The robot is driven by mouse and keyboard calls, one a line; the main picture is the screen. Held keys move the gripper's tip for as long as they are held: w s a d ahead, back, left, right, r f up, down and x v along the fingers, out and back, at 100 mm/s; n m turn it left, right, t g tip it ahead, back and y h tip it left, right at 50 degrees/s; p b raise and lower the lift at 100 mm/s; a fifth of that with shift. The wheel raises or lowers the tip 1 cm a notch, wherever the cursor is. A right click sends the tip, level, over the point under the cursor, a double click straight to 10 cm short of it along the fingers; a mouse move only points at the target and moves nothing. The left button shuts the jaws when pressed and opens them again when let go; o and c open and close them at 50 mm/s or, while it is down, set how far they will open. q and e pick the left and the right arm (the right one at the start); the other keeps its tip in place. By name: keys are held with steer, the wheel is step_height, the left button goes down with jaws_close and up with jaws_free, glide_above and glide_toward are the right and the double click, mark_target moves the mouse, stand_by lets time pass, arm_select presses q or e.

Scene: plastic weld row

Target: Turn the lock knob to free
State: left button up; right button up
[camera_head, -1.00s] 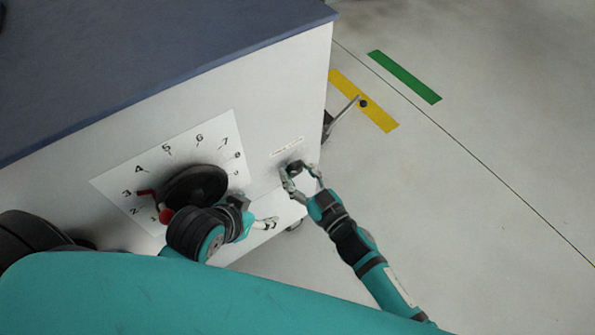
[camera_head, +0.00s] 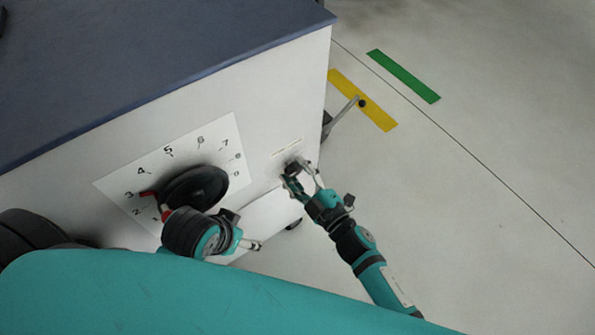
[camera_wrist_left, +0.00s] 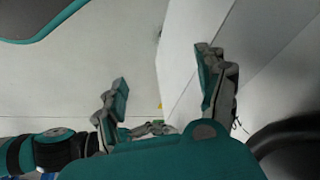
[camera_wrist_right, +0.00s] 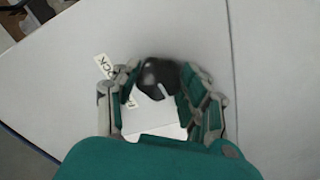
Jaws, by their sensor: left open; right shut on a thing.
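The lock knob (camera_head: 292,168) is a small dark knob on the white cabinet front, below a small label strip (camera_head: 287,148). My right gripper (camera_head: 298,177) is shut on it. A label tag with dark lettering (camera_wrist_right: 104,66) shows beside the left finger. My left gripper (camera_head: 254,244) is near the panel's lower edge; its fingers stand apart and empty in the left wrist view (camera_wrist_left: 165,88).
Open floor with yellow (camera_head: 345,83) and green (camera_head: 404,75) strips lies to the right.

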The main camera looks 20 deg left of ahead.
steer(key=n, duration=0.2)
steer(key=shift+n, duration=0.4)
steer(key=shift+n+b, duration=0.3)
steer(key=shift+n, duration=0.5)
arm_select(q)
steer(key=shift+w+d+r+t+h, duration=0.15)
steer(key=shift+w+d+r+t, duration=0.15)
steer(key=shift+w+t, duration=0.45)
steer(key=shift+w+d+r+t+h, duration=0.1)
steer(key=shift+w+d+r+t, duration=0.2)
steer(key=shift+w, duration=0.75)
steer(key=shift+w+d+r+t+h, duration=0.25)
steer(key=shift+w+t, duration=0.3)
steer(key=shift+w, duration=0.35)
arm_select(e)
steer(key=shift+n, duration=1.7)
steer(key=o, duration=1.2)
steer(key=shift+s+d, duration=0.1)
steer(key=v, duration=1.1)
steer(key=shift+s+d, duration=0.25)
steer(key=shift+d, duration=0.1)
arm_select(q)
steer(key=shift+d+f, duration=0.1)
arm_select(e)
steer(key=shift+s, duration=0.1)
